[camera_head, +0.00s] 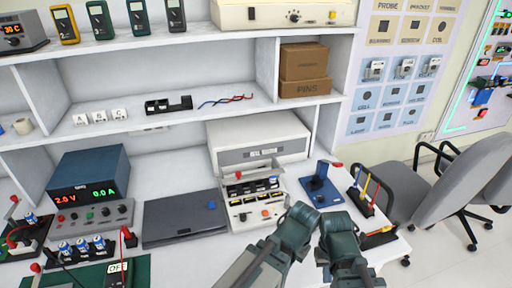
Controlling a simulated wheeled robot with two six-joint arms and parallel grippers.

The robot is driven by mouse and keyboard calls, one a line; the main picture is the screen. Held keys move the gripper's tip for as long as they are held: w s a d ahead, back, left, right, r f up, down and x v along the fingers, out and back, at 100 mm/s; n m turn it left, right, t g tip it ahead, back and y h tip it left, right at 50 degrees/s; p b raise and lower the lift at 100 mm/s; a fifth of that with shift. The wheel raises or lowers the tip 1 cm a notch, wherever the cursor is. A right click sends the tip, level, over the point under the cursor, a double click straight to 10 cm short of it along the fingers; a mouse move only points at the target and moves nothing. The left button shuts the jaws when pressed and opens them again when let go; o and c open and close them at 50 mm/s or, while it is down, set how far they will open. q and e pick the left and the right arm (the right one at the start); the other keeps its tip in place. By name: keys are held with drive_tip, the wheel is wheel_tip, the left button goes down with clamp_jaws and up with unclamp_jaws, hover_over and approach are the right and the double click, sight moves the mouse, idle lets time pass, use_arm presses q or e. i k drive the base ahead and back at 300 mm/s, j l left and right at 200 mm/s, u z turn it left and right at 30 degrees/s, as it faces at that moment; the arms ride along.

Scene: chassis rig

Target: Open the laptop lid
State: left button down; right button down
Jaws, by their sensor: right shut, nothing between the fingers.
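The laptop (183,220) is a flat dark grey slab on the white bench, left of centre. Its lid looks shut. A small blue piece shows on its right part. My right gripper (350,268) is at the bottom edge, right of centre, well to the right of the laptop and apart from it. It is shut and holds nothing; its fingertips are hard to make out.
A blue power supply (92,185) stands left of the laptop. A white instrument (256,142) with a switch panel (255,200) stands close on its right. A blue stand (320,186) and a pen holder (368,190) are further right. Shelves (180,40) hang above.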

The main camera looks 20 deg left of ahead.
sight(181, 214)
drive_tip(key=u, duration=1.35)
